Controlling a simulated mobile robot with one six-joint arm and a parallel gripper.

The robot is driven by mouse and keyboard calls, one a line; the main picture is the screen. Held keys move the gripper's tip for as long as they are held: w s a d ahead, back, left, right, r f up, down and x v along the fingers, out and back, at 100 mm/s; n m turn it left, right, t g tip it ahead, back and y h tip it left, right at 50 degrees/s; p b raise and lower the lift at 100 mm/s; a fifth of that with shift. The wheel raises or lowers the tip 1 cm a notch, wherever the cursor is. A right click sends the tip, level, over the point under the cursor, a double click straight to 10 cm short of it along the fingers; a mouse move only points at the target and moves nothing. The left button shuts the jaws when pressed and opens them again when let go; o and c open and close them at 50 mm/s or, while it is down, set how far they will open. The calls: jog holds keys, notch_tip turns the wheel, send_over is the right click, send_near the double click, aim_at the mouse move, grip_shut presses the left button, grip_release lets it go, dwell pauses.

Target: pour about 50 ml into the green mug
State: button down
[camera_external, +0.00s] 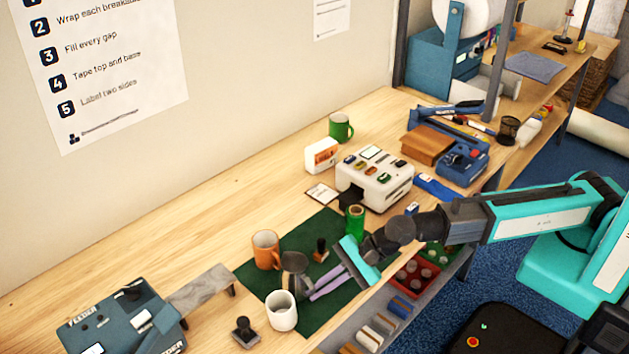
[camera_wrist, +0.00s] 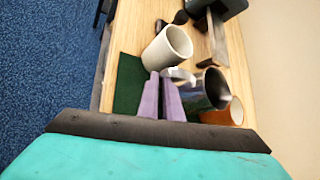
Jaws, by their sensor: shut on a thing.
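The green mug (camera_external: 341,127) stands upright at the back of the bench by the wall, far from my gripper. My gripper (camera_external: 313,292), with purple fingers, is low over the dark green mat. In the wrist view my gripper (camera_wrist: 163,82) is shut on the pale handle of a dark metal pitcher (camera_wrist: 210,88). In the external view the pitcher (camera_external: 295,267) is between an orange mug (camera_external: 265,248) and a white mug (camera_external: 282,312). I cannot tell whether it touches the mat, and its contents are not visible.
The dark green mat (camera_external: 318,228) bears a stamp (camera_external: 320,250) and a green cylinder (camera_external: 355,218) near my arm. A white box machine (camera_external: 375,185) and a small white box (camera_external: 321,156) stand near the green mug. Bare bench lies along the wall at left.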

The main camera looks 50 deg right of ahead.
jog(key=shift+r, duration=0.2)
notch_tip(320, 180, up, 15)
jog(key=w+d+m+t+h+p, duration=0.2)
jog(key=w+d+m, duration=0.1)
jog(key=w+d, duration=0.75)
jog(key=w+d+m+t+h+p, duration=0.25)
jog(key=w+d, duration=0.45)
jog(key=w, duration=0.7)
jog(key=w+d+m+h+p, duration=0.1)
jog(key=w+d+m+h, duration=0.1)
jog(key=w+d, duration=0.5)
jog(key=w+d+m+h+p, duration=0.15)
jog(key=w+d, duration=0.25)
jog(key=d, duration=0.6)
jog(key=w+d+m+h, duration=0.1)
jog(key=w+d+m, duration=0.3)
jog(key=d, duration=0.5)
jog(key=shift+n+t, duration=0.25)
jog(key=shift+n, duration=0.25)
jog(key=shift+w+f, duration=0.2)
jog(key=shift+f, duration=0.65)
jog(key=shift+w+f, duration=0.2)
jog(key=shift+f, duration=0.65)
jog(key=shift+w+f, duration=0.2)
jog(key=shift+f, duration=0.65)
jog(key=shift+r, duration=0.15)
